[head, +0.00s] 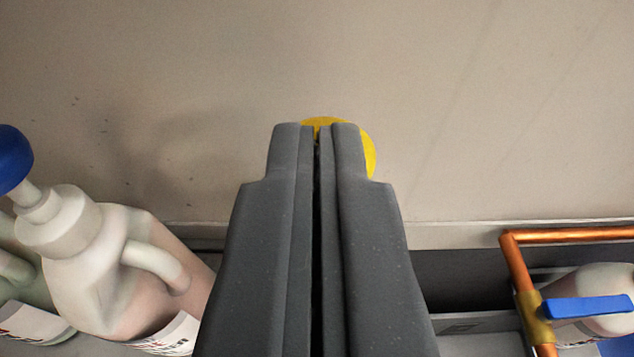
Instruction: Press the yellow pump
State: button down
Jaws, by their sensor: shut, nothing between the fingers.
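The yellow pump (369,150) shows as a round yellow top just behind my fingertips, in the middle of the head view. Most of it, and whatever it sits on, is hidden by my gripper. My gripper (317,130) is shut and empty, with only a thin dark gap between its fingers. The fingertips overlap the yellow top in the picture. I cannot tell whether they touch it.
A pale bottle (90,260) with a blue pump top (12,160) stands at the left. A copper pipe (570,236) and a blue valve lever (588,307) are at the right, before another bottle (605,280). A plain beige wall (480,100) rises behind.

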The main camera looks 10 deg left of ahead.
jog(key=shift+b+v, duration=0.7)
jog(key=shift+v, duration=2.5)
jog(key=shift+r, duration=0.15)
jog(key=s+r+m+h+b, duration=0.1)
jog(key=s+r+b, duration=0.4)
jog(key=s+r, duration=0.3)
jog(key=s+a+r+m+h+b, duration=0.1)
jog(key=s+r+h+b, duration=0.1)
jog(key=s+r+b, duration=0.3)
jog(key=r+v, duration=0.1)
jog(key=v, duration=1)
jog(key=shift+w+r, duration=0.15)
jog(key=shift+r, duration=0.25)
